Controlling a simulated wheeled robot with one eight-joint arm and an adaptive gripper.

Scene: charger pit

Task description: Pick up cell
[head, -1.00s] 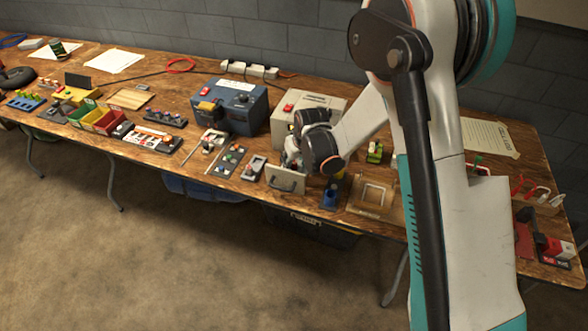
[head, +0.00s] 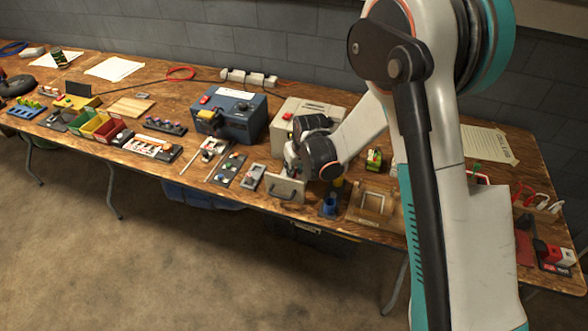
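My gripper (head: 291,166) points down at the front of a beige box (head: 305,108) with a red button, just above a grey drawer-like front with a handle (head: 287,188). My dark wrist joints hide most of the gripper, so its fingers and anything between them cannot be made out. I cannot pick out a cell for certain in this view. Small cylinders stand in a blue rack (head: 27,107) at the far left, but they are too small to identify.
A blue box (head: 227,114) stands left of the beige box. A blue cup (head: 329,206) and a wooden frame (head: 374,203) sit to the right near the bench edge. Coloured bins (head: 97,125) and small fixtures crowd the left. A power strip (head: 249,77) lies behind.

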